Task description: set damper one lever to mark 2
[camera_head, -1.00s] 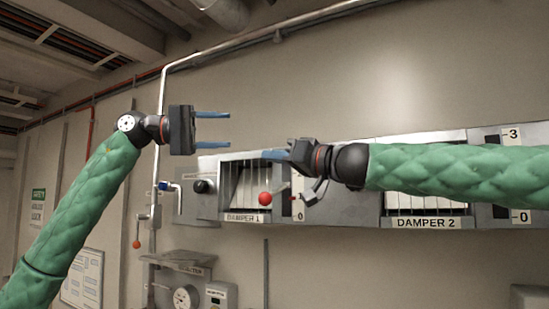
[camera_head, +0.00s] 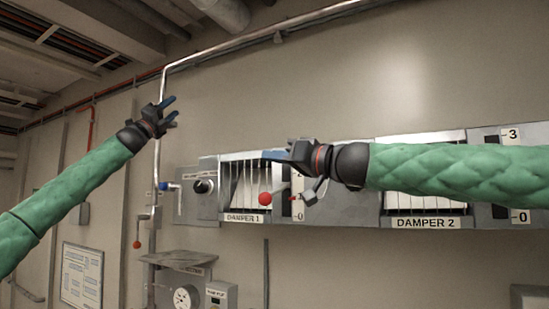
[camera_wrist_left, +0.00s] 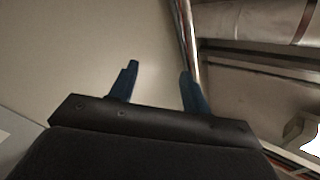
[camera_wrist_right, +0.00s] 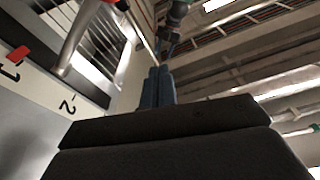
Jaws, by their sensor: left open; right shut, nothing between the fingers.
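The damper one panel (camera_head: 241,218) is on the wall, with the lever's red ball knob (camera_head: 265,198) in front of its right side. A red pointer (camera_wrist_right: 19,53) lies by mark 1 on the scale plate in the right wrist view; mark 2 (camera_wrist_right: 67,106) is also legible there. A pale bar (camera_wrist_right: 80,40), seemingly the lever's arm, crosses that view's upper left. My right gripper (camera_head: 272,154) is shut and empty, above the knob and apart from it, covering the scale's upper part. My left gripper (camera_head: 172,112) is open and empty, up and left of the panel.
The damper two panel (camera_head: 425,222) is to the right, partly behind my right arm. A black knob box (camera_head: 203,187) and a blue-handled valve (camera_head: 165,186) are left of damper one. A pipe (camera_head: 162,90) runs beside my left gripper.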

